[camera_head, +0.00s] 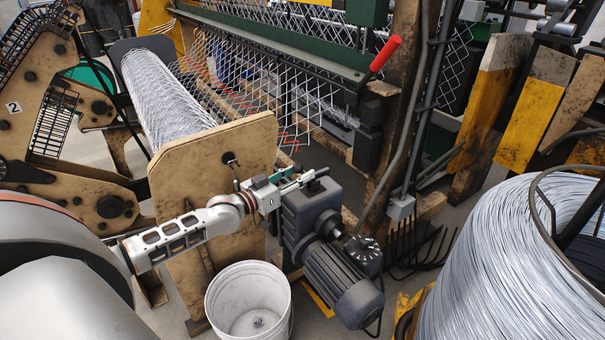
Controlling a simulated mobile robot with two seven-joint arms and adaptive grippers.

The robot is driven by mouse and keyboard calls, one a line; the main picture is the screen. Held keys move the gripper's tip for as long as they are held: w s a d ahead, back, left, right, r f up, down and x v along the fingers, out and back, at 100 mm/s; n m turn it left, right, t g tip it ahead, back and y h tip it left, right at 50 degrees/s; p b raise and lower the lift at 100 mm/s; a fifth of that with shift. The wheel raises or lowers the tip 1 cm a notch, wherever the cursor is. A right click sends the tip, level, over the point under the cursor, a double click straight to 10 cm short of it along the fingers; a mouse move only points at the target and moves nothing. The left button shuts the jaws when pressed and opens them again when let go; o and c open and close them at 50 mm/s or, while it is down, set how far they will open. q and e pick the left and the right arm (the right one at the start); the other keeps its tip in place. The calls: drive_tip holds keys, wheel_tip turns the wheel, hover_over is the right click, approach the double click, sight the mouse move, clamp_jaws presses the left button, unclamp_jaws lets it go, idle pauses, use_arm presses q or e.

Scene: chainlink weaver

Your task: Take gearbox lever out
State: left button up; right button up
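The dark grey gearbox (306,208) with its ribbed motor (343,284) stands in the middle, beside the wooden end plate of the mesh roll. My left gripper (300,180) is at the top left of the gearbox, its fingers pointing right, close to the housing's upper edge. I cannot tell whether its fingers are closed on a lever there; the part between them is too small to make out. A lever with a red grip (385,54) slants up from the machine frame, well above and right of this gripper. My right gripper is not in view.
A white bucket (249,301) stands on the floor below my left arm. The worn end plate (196,160) of the mesh roll (163,98) is just behind the arm. A large wire coil (500,260) fills the lower right. Dark prongs (416,246) stand right of the motor.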

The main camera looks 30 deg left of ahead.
use_arm(q)
drive_tip(key=shift+w+d, duration=0.15)
drive_tip(key=shift+w, duration=0.35)
clamp_jaws()
